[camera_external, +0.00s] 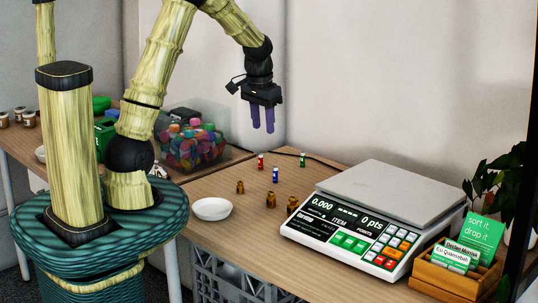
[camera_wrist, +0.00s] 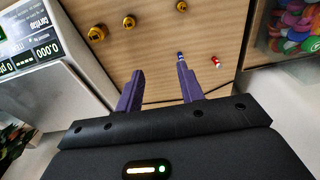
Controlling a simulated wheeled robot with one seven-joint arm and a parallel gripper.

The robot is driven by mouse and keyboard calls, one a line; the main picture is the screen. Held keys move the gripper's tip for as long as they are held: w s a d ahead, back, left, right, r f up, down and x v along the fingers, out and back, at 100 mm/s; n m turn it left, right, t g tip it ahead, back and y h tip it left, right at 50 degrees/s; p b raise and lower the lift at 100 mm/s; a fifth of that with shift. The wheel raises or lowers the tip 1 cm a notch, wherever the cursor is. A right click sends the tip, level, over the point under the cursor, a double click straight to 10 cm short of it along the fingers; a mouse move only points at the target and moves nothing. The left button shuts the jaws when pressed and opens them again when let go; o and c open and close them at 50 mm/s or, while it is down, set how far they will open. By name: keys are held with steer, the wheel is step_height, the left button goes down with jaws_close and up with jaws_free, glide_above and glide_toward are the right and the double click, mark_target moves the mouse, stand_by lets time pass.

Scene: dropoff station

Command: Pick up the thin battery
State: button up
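Three small upright cylinders that look like batteries stand on the wooden table: a red one (camera_external: 261,162), a blue one (camera_external: 276,175) and a green one (camera_external: 302,159). I cannot tell for sure which is the thin battery. In the wrist view the blue one (camera_wrist: 180,56) shows just beyond the right fingertip and the red one (camera_wrist: 216,62) to the right of it; I cannot make out the green one there. My gripper (camera_external: 263,130) hangs above the batteries, fingers pointing down. In the wrist view its purple fingers (camera_wrist: 160,68) are apart with nothing between them.
Three brass-coloured pieces (camera_external: 240,187) stand nearer the table's front. A white bowl (camera_external: 211,209) is at the left. A large scale (camera_external: 375,190) fills the right, with a wooden card box (camera_external: 450,280) beside it. A clear bin of colourful caps (camera_external: 192,145) stands behind left.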

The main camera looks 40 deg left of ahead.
steer(key=w+a+g+p, duration=0.1)
steer(key=w+a, duration=0.3)
steer(key=w, duration=0.5)
steer(key=shift+w+a+f+m, duration=0.15)
steer(key=shift+w+f+m, duration=0.15)
steer(key=shift+w+f, duration=0.1)
steer(key=shift+f, duration=0.15)
glide_above(275, 182)
steer(key=w, duration=0.1)
steer(key=f, duration=1.2)
steer(key=shift+a, duration=0.25)
steer(key=f, duration=0.5)
steer(key=shift+s+f+p, duration=0.1)
steer(key=shift+s+p, duration=0.1)
steer(key=shift+p, duration=0.2)
